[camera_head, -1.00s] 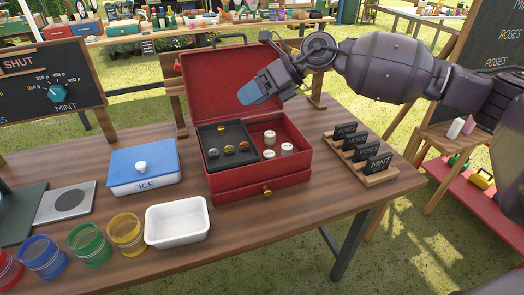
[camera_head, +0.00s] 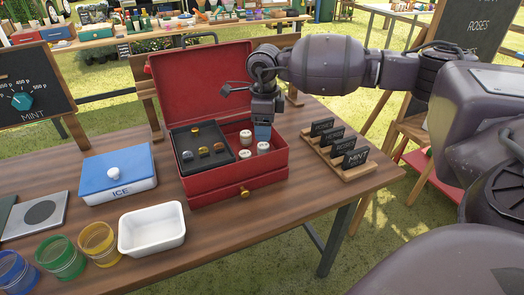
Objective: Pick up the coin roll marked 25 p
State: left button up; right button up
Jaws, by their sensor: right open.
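The open red cash box (camera_head: 235,186) stands on the wooden table with its lid up. Its right compartment holds three whitish coin rolls: one at the back (camera_head: 246,137), one at the right (camera_head: 263,148) and one at the front (camera_head: 244,154). Their marks are too small to read, so I cannot tell which is marked 25 p. My right gripper (camera_head: 263,132) points down just above the right-hand roll, apart from it as far as I can see. It is open with nothing visible in it. My left gripper is not in view.
A black tray (camera_head: 188,164) with several coins fills the box's left side. The raised lid (camera_head: 185,85) stands behind. A wooden rack of black signs (camera_head: 345,168) is at the right. A white bin (camera_head: 152,230), a blue-lidded ICE box (camera_head: 118,172) and coloured jars (camera_head: 98,243) are at left.

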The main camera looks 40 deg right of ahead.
aim_at(263, 145)
notch_tip(263, 145, down, 2)
jog(key=shift+f, duration=0.2)
jog(key=f, duration=0.2)
jog(key=f+b, duration=0.1)
jog(key=f, duration=0.1)
jog(key=shift+w+a, duration=0.1)
jog(key=shift+a, duration=0.1)
jog(key=shift+f, duration=0.4)
